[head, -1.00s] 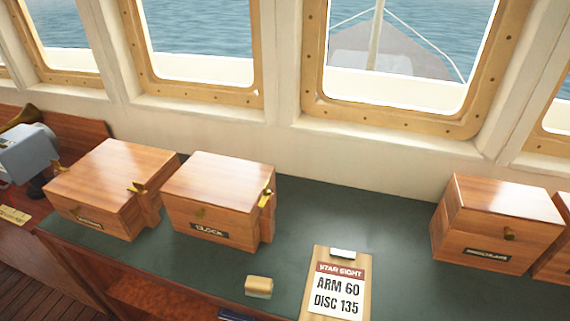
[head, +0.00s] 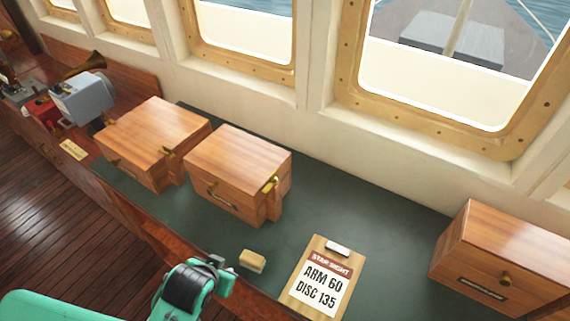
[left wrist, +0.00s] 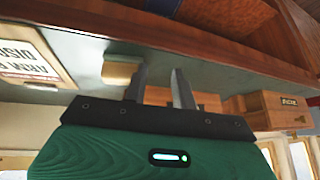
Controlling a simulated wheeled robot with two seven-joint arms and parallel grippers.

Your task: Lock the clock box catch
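The clock box (head: 235,165) is a wooden box on the green counter, the right one of a pair, with its lid down. Its brass catch (head: 270,184) is at the lid's front right corner; whether it is locked is too small to tell. My left arm enters the head view from the bottom left, below and in front of the box. In the left wrist view my left gripper (left wrist: 158,88) has its two fingers apart with nothing between them. Wooden boxes show beyond and beside the fingers, partly hidden. My right gripper is not in view.
A similar wooden box (head: 152,143) stands left of the clock box. A small tan block (head: 253,261) and a clipboard (head: 320,284) reading ARM 60, DISC 135 lie in front. Another box (head: 500,262) stands at the right. The counter between is clear.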

